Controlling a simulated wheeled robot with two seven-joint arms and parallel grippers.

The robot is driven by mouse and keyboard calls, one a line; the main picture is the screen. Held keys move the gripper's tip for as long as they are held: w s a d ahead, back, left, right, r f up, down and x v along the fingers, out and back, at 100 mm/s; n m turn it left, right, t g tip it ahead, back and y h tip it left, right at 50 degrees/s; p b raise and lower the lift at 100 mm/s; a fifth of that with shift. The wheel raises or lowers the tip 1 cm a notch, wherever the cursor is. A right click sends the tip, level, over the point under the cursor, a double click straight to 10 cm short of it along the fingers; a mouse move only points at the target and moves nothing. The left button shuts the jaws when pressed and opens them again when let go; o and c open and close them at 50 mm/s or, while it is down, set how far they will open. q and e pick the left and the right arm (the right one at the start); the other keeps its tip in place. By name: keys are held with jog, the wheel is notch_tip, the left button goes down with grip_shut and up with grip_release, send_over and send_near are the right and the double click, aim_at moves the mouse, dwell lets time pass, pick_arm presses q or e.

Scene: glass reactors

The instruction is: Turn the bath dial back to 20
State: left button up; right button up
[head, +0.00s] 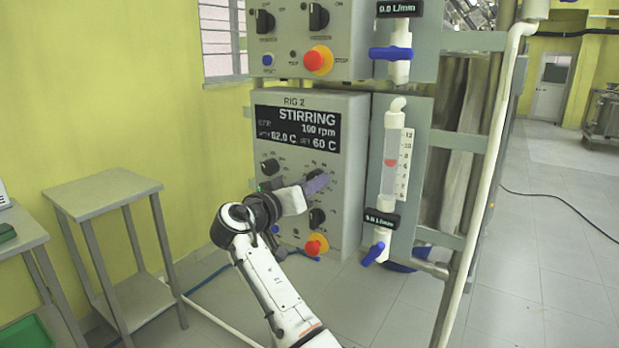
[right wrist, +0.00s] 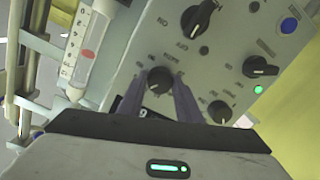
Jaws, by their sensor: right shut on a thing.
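The rig 2 control box (head: 345,120) stands in front of me, with a dark display (head: 298,128) reading STIRRING, 100 rpm, about 62.0 C and a set value of 60 C. My right gripper (head: 317,183) is at the upper right dial of this box and hides most of it in the head view. In the right wrist view, the black dial (right wrist: 160,78) sits between the two purple-grey fingertips of my right gripper (right wrist: 162,84), which are shut on it. Its scale marks are too small to read. My left gripper is out of view.
A lower black knob (head: 317,217), a left knob (head: 270,166) and a red-yellow stop button (head: 316,245) are close by. A flowmeter tube (head: 390,150) with a blue valve handle (head: 374,254) stands right of the box. A grey side table (head: 102,192) stands left.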

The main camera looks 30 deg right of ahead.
pick_arm(q)
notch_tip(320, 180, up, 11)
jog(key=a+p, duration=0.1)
jog(key=p, duration=1.2)
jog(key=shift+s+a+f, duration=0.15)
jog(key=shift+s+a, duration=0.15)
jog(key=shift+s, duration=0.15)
pick_arm(e)
jog(key=shift+w+a+n+g+h, duration=0.1)
jog(key=shift+n+h, duration=0.15)
jog(key=shift+n, duration=5.25)
jog(key=shift+d+n+g+h, duration=0.1)
jog(key=shift+n+h, duration=0.2)
jog(key=shift+n, duration=5.2)
jog(key=shift+w+a+n+g+h, duration=0.1)
jog(key=shift+n+h, duration=0.15)
jog(key=shift+n, duration=5.25)
